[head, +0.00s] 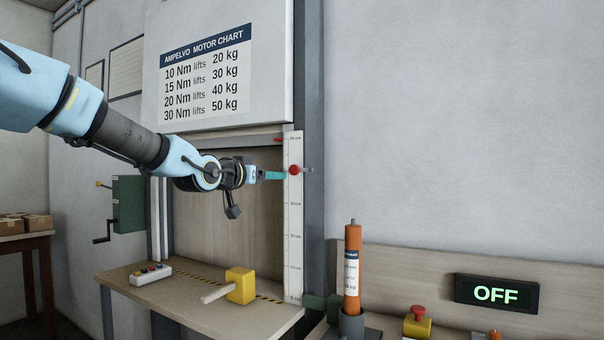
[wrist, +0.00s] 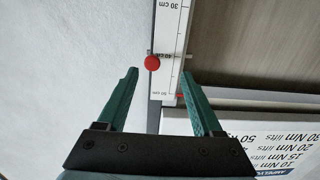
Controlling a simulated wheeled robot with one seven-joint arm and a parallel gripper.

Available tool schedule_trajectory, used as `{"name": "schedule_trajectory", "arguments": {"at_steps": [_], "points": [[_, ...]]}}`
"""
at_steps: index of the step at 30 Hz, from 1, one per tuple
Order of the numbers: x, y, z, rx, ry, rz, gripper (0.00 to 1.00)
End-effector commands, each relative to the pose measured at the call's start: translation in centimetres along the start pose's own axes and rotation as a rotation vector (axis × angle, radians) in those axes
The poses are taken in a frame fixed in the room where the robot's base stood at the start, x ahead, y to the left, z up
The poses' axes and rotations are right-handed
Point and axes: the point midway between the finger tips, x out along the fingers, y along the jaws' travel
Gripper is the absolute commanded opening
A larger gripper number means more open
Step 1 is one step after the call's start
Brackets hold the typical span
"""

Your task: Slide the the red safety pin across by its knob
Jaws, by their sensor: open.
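The red safety pin's round red knob (head: 295,170) stands out from the upper part of a white vertical ruler (head: 293,225) at the right side of the shutter opening. A thin grey pin runs sideways from the knob. In the wrist view the knob (wrist: 152,63) lies ahead of the fingertips and between their lines, nearer the left finger, with the pin crossing the ruler. My gripper (wrist: 160,72) has its two green fingers spread and empty. In the head view my gripper (head: 277,176) is just left of the knob, its tips close to the ruler; contact cannot be told.
A motor chart (head: 207,72) is on the shutter housing above my arm. Below stand a yellow block with a handle (head: 240,286), a button box (head: 151,274) and an orange cylinder (head: 353,270). A display (head: 496,293) reads OFF. A small red pointer (head: 279,140) sits at the ruler's top.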

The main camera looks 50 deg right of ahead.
Motion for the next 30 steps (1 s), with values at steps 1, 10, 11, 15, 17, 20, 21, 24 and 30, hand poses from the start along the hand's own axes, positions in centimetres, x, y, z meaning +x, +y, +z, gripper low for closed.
{"name": "schedule_trajectory", "arguments": {"at_steps": [1, 10, 11, 15, 17, 20, 21, 24, 30], "points": [[0.3, 0.5, -0.9, -0.003, 0.028, 0.012, 0.68], [2.9, 1.1, -2.1, -0.005, 0.05, 0.023, 0.68], [3.3, 1.2, -2.1, -0.004, 0.049, 0.024, 0.68], [5.9, 1.2, -2.3, -0.006, 0.047, 0.023, 0.68], [7.0, 1.1, -2.4, -0.006, 0.047, 0.022, 0.68], [8.7, 1.2, -2.4, -0.004, 0.047, 0.023, 0.68], [9.2, 1.1, -2.4, -0.004, 0.047, 0.021, 0.68], [10.3, 1.1, -2.4, -0.004, 0.047, 0.021, 0.68], [11.2, 1.1, -2.2, -0.001, 0.046, 0.02, 0.68]]}}
